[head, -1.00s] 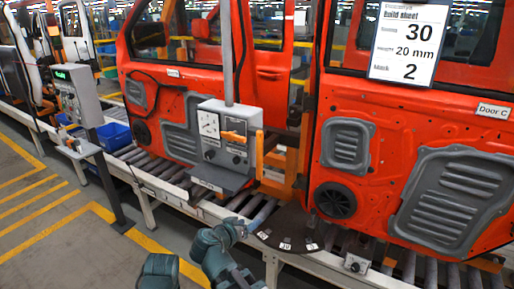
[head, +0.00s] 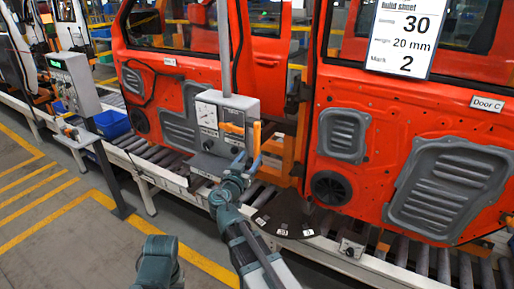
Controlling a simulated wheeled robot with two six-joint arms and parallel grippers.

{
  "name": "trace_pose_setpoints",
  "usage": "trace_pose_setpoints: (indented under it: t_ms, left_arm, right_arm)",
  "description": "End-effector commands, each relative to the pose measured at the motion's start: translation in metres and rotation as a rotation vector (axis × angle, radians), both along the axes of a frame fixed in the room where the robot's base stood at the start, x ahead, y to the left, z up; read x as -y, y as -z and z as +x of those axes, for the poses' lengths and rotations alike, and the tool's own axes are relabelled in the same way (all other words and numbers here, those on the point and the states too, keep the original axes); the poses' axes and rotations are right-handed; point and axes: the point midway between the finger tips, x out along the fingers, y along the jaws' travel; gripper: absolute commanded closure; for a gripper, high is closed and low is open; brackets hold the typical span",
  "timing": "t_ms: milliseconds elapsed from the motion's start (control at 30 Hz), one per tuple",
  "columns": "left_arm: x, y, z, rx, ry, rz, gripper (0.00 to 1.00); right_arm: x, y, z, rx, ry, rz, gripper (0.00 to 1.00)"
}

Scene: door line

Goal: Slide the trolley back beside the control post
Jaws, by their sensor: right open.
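A grey box with a dial, knobs and an orange lever (head: 230,128) hangs on a vertical pole in front of the red doors; it looks like the trolley. An upright orange handle (head: 257,140) is at its right side. The control post (head: 75,82), a grey box with a green display on a dark leg, stands at left, well apart from it. My right gripper (head: 244,160) is open at the box's lower right, close to the orange handle; I cannot tell whether they touch. My left arm shows only at the bottom edge, its gripper out of view.
Red doors stand along the roller conveyor (head: 465,268), one labelled Door C (head: 334,190). A build sheet (head: 405,38) hangs at upper right. A dark curved plate with marked tabs (head: 285,222) is by the conveyor rail. Blue bins (head: 110,123) are behind the post. The floor at lower left is clear.

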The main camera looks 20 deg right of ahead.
Motion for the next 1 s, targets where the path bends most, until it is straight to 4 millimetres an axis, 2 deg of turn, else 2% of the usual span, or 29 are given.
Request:
trace_pose_setpoints:
  t_ms: [33,100,400,867,1000]
  left_arm:
    - [0.000,0.000,0.000,0.000,0.000,0.000,0.43]
    - [0.000,0.000,0.000,0.000,0.000,0.000,0.43]
    - [0.000,0.000,0.000,0.000,0.000,0.000,0.43]
    - [0.000,0.000,0.000,0.000,0.000,0.000,0.43]
    - [0.000,0.000,0.000,0.000,0.000,0.000,0.43]
  right_arm:
    - [0.008,0.000,0.012,0.000,0.003,0.000,0.39]
    - [0.017,0.000,0.022,0.000,0.003,0.000,0.39]
    - [0.044,0.000,0.053,-0.001,0.001,0.001,0.39]
    - [0.051,0.000,0.059,-0.001,0.000,0.001,0.39]
    - [0.051,0.000,0.059,-0.001,0.000,0.001,0.61]
